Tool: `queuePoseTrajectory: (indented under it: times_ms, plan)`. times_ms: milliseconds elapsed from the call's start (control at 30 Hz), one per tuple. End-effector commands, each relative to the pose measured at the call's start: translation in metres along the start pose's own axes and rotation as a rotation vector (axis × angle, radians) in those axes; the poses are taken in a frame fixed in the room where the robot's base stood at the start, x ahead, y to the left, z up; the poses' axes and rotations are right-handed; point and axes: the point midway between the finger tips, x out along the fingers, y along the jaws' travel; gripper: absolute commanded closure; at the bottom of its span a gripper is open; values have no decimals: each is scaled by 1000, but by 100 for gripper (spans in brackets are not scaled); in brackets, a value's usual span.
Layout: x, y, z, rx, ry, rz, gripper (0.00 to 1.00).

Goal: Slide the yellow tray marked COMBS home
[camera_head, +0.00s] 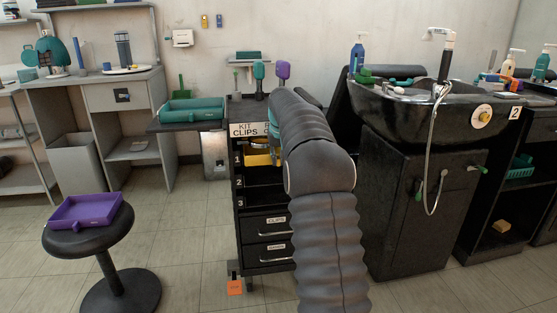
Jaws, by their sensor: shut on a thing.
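The yellow tray (258,160) is in the top slot, marked 1, of the black trolley (243,222). Only its left part shows, and its COMBS marking cannot be read. My gripper (276,153) is at the right of the tray's visible part, mostly hidden behind my own arm, and is shut on the tray. The tray's right side and depth in the slot are hidden.
Slots 2 and 3 below look dark and empty, above two labelled drawers (268,227). A purple tray (86,210) lies on a black stool at left. The black wash basin (440,112) and cabinet stand close at right. The floor between stool and trolley is clear.

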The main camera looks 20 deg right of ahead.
Motion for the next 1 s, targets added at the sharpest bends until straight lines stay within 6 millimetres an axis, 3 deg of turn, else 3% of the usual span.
queuePoseTrajectory:
  times_ms: [1000]
  plan:
    - [6, 0, -13, -2, 1, -1, 100]
